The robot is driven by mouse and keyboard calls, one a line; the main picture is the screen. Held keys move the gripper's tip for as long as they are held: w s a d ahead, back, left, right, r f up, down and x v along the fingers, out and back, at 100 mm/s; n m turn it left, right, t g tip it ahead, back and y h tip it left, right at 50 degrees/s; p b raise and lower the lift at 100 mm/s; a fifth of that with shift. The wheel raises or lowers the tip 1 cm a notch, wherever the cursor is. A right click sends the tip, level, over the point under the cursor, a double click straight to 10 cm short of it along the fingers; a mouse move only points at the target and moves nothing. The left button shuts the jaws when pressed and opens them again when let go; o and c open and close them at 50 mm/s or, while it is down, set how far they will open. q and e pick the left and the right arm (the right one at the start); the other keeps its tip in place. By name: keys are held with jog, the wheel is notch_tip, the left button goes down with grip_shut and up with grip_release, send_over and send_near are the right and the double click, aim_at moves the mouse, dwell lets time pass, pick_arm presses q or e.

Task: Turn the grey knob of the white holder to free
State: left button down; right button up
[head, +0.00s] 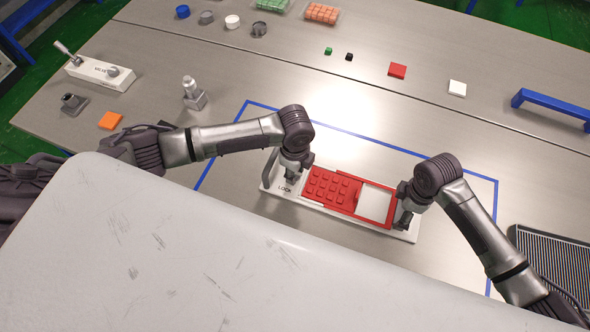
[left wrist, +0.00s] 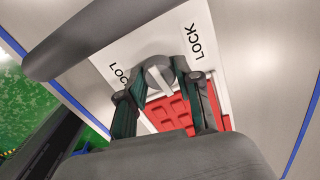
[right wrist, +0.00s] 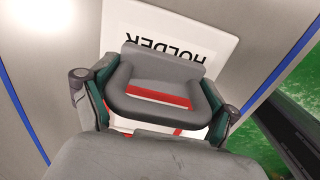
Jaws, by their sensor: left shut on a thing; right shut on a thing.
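The white holder (head: 314,202) lies on the table inside a blue taped outline. Its left end has the grey knob (left wrist: 158,72), with a pale line across its top. "LOCK" is printed on one side of it; a second, partly hidden word beginning "LOO" is on the other. My left gripper (head: 291,172) comes down over the knob, its fingers closed on either side. My right gripper (head: 404,212) is at the holder's other end, shut on a grey handle (right wrist: 163,70) beside the "HOLDER" print. The knob is mostly hidden in the head view.
A red studded piece (head: 332,186) and a white square (head: 375,204) sit in the holder. A grey bar (left wrist: 85,45) rises near the knob. A white valve block (head: 100,73), small coloured tiles and a blue handle (head: 552,109) are farther off. A ridged mat (head: 548,262) is at right.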

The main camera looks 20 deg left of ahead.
pick_arm(q)
jog(key=shift+m, duration=0.6)
jog(key=c, duration=0.8)
grip_release()
jog(key=shift+r, duration=0.1)
notch_tip(320, 180, up, 12)
jog(key=shift+f, duration=0.1)
pick_arm(e)
jog(key=o, duration=1.6)
